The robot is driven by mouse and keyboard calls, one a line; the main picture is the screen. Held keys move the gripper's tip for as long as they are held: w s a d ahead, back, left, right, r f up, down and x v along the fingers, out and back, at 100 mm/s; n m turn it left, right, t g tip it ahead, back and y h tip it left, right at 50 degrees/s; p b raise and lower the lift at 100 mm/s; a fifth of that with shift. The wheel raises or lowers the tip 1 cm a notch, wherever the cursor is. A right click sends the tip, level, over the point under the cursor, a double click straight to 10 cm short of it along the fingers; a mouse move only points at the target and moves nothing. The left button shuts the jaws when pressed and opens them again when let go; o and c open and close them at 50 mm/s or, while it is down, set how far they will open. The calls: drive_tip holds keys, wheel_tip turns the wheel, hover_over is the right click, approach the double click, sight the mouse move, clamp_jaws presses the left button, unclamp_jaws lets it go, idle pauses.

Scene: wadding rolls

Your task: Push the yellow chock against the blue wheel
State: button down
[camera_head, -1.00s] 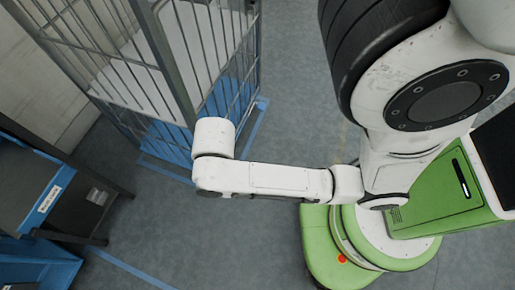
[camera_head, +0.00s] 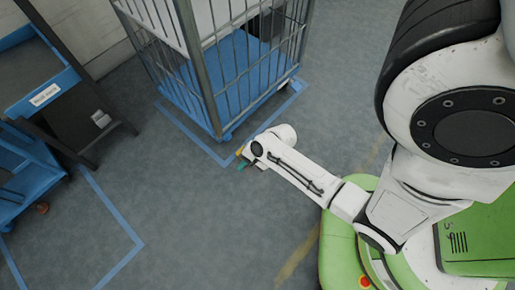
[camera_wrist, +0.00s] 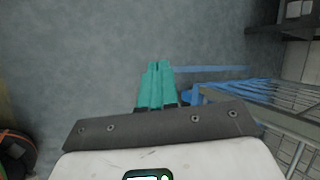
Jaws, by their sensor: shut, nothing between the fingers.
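A small yellow piece, probably the chock (camera_head: 239,151), shows at the edge of my gripper in the head view, mostly hidden by my arm. The blue wheel (camera_head: 227,136) is under the near corner of the wire cage trolley, just up and left of it. I cannot tell whether chock and wheel touch. My gripper (camera_head: 242,166), with teal fingers, is low beside that corner. In the wrist view my gripper (camera_wrist: 157,68) is shut and empty, its fingers together over grey floor. A blue part, perhaps the wheel (camera_wrist: 190,96), lies just right of them. No chock is clear there.
The wire cage trolley (camera_head: 208,88) with a blue base stands within blue floor tape (camera_head: 190,134). A blue and black cart (camera_head: 28,180) stands at the left. Open grey floor lies between the cart and my base.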

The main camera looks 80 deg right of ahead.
drive_tip(key=s+d+f+m+h+b, duration=0.2)
drive_tip(key=s+d+f+m+b, duration=0.2)
drive_tip(key=f+m, duration=0.35)
drive_tip(key=s+d+f+m+t+h+b, duration=0.1)
drive_tip(key=s+d+f+m+h+b, duration=0.2)
drive_tip(key=f+m+b, duration=0.35)
drive_tip(key=s+d+f+m+h+b, duration=0.2)
drive_tip(key=s+d+f+m+b, duration=0.15)
drive_tip(key=f+m, duration=0.55)
drive_tip(key=shift+n, duration=0.8)
drive_tip(key=b+x, duration=0.2)
drive_tip(key=x, duration=0.1)
drive_tip(key=f+b+x, duration=0.1)
drive_tip(key=x, duration=0.3)
drive_tip(key=s+b+x, duration=0.1)
drive_tip(key=b+x, duration=0.1)
drive_tip(key=x, duration=0.2)
drive_tip(key=shift+s+a+f+b, duration=0.1)
drive_tip(key=shift+a+f+b, duration=0.2)
drive_tip(key=shift+a, duration=0.1)
drive_tip(key=shift+w+d+r, duration=0.1)
drive_tip(key=shift+w+d, duration=0.2)
drive_tip(key=shift+w, duration=0.2)
drive_tip(key=shift+w+d+r, duration=0.1)
drive_tip(key=shift+w+d, duration=0.25)
drive_tip(key=shift+w, duration=0.15)
drive_tip(key=shift+w+d+r+b, duration=0.1)
drive_tip(key=shift+w+d+b, duration=0.3)
drive_tip(key=shift+w, duration=0.25)
